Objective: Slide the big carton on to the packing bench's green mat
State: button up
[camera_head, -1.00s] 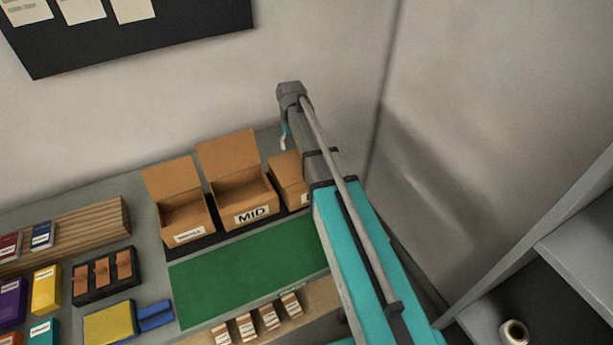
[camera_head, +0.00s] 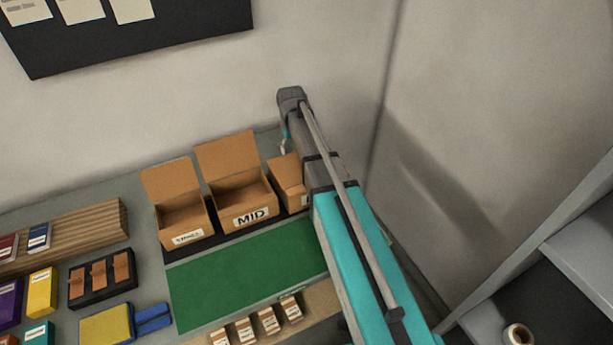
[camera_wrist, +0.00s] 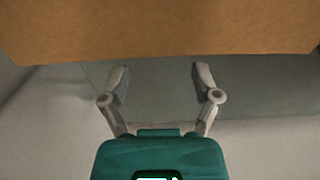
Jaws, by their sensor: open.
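The big carton (camera_head: 289,184) is the rightmost of three open brown cartons at the back of the bench. My arm hides its right side and most of its label. The green mat (camera_head: 245,270) lies bare in front of the cartons. In the wrist view, a wide brown cardboard panel (camera_wrist: 165,30) fills the top, probably the big carton. My gripper (camera_wrist: 161,78) is open, with nothing between its fingers. Its fingertips are just below the panel's lower edge in the picture; contact cannot be told. In the head view the fingers are hidden behind my arm.
The MID carton (camera_head: 240,195) and the smaller carton (camera_head: 182,220) stand left of the big one on a dark strip. Walls close the back and right.

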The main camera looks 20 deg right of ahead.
jog(key=shift+f+b, duration=1)
jog(key=shift+f, duration=0.2)
jog(key=shift+s, duration=0.1)
